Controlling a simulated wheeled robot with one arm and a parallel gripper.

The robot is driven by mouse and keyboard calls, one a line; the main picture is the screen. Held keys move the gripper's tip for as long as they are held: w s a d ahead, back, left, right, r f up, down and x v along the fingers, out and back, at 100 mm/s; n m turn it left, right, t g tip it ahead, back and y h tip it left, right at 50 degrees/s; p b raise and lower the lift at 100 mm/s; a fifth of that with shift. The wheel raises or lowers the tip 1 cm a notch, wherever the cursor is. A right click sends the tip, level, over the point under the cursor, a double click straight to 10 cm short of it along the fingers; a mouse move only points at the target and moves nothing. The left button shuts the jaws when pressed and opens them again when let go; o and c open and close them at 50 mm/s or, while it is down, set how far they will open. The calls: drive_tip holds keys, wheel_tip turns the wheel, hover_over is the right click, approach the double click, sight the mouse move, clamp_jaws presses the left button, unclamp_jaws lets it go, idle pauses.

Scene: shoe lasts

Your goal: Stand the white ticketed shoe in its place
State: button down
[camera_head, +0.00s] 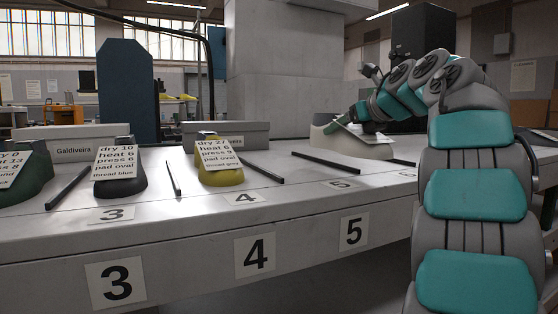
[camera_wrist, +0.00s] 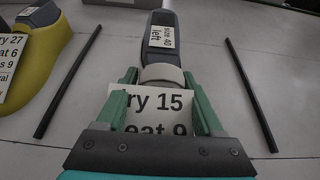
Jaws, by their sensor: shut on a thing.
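The white shoe (camera_head: 340,145) is in bay 5, between two black divider strips, at or just above the bench top; I cannot tell if it touches. It looks roughly level. Its white ticket (camera_head: 368,136) reads "dry 15, heat 9" in part in the wrist view (camera_wrist: 150,112). A dark upper part with a "size 40 left" label (camera_wrist: 161,38) shows beyond the fingers. My gripper (camera_wrist: 161,88) is shut on the shoe, one green finger on each side. It also shows in the head view (camera_head: 350,117). The fingers and ticket hide part of the shoe.
Black strips stand left (camera_wrist: 68,82) and right (camera_wrist: 251,95) of the shoe, apart from it. A yellow ticketed shoe (camera_head: 221,175) stands in bay 4, a dark one (camera_head: 120,186) in bay 3, a green one (camera_head: 34,170) farther left. Grey boxes (camera_head: 226,133) stand behind.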

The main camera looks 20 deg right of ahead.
drive_tip(key=w+a, duration=0.3)
drive_tip(key=w, duration=0.1)
drive_tip(key=w+a+p, duration=0.1)
drive_tip(key=w+a, duration=0.2)
drive_tip(key=w, duration=0.1)
drive_tip(key=w+a+f, duration=0.1)
drive_tip(key=w+a, duration=0.2)
drive_tip(key=w, duration=0.2)
drive_tip(key=shift+f, duration=0.1)
drive_tip(key=shift+f+b, duration=0.8)
drive_tip(key=shift+f, duration=0.95)
drive_tip(key=shift+f, duration=0.1)
unclamp_jaws()
drive_tip(key=shift+f, duration=0.1)
drive_tip(key=v, duration=1.2)
drive_tip(key=shift+w+d, duration=0.1)
drive_tip(key=shift+d, duration=0.05)
